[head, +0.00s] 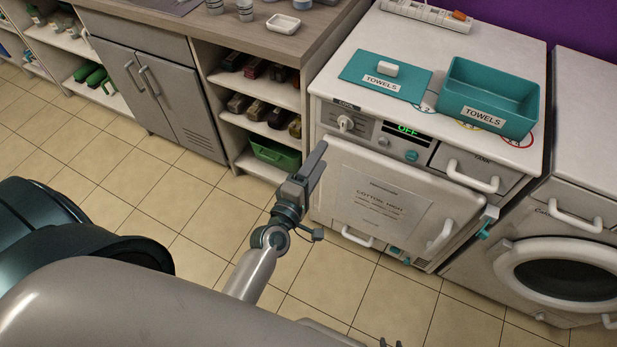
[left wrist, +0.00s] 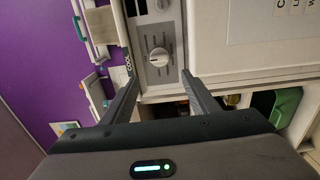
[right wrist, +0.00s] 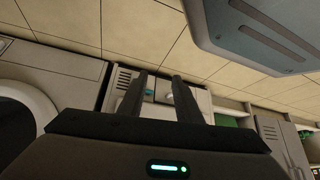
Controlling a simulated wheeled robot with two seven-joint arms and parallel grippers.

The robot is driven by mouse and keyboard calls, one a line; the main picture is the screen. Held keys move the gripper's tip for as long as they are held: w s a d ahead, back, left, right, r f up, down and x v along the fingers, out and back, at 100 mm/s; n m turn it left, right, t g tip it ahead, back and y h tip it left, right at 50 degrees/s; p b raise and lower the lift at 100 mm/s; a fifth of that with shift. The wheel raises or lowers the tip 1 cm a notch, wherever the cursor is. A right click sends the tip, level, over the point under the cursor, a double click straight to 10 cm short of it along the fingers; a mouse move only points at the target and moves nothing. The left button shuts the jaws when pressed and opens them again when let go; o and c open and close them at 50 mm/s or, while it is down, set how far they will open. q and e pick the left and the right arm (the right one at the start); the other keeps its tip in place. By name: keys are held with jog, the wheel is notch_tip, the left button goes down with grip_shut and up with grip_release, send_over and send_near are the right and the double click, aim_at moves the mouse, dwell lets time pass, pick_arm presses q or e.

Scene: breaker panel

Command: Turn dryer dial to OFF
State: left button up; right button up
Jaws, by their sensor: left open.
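The dryer dial (head: 345,123) is a round pale knob with a ridge at the left end of the control panel on the white dryer (head: 326,186). In the left wrist view the dial (left wrist: 158,56) lies ahead, between the fingers' lines and beyond the tips. Its pointer setting is too small to read. A display (head: 408,129) on the panel shows green "OFF". My left gripper (head: 318,152) is open and empty in front of the dryer's left side, apart from the dial. My right gripper (right wrist: 158,76) has its fingers apart and empty; only small tips show at the head view's bottom edge.
A teal towel bin (head: 490,97) and its lid (head: 386,76) lie on the dryer top. A front-loading washer (head: 570,240) stands at the right. Open shelves (head: 262,98) and a grey cabinet (head: 160,90) stand at the left. Tiled floor in front is clear.

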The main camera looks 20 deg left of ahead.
pick_arm(q)
jog(key=shift+s+a+b, duration=0.1)
jog(key=shift+s+b, duration=0.25)
jog(key=shift+s, duration=2.4)
pick_arm(e)
jog(key=shift+d+f+g, duration=0.3)
jog(key=shift+d+g, duration=0.1)
jog(key=shift+d, duration=0.1)
pick_arm(q)
jog(key=s+d+f+m+g+h, duration=0.15)
jog(key=f+m, duration=0.25)
jog(key=f, duration=0.5)
jog(key=s+d+f+m+g, duration=0.2)
jog(key=s+f+m+g, duration=0.15)
jog(key=f, duration=0.55)
jog(key=s+d+f+m+g+h, duration=0.15)
jog(key=f+m, duration=0.25)
jog(key=f, duration=0.5)
jog(key=s+a+f+m+g+y, duration=0.2)
jog(key=s+f+m+g, duration=0.3)
jog(key=s+f, duration=0.9)
notch_tip(320, 180, down, 2)
jog(key=m, duration=0.3)
jog(key=shift+a+f+m, duration=0.2)
jog(key=shift+f+m, duration=0.05)
jog(key=shift+m, duration=0.1)
jog(key=shift+c, duration=0.5)
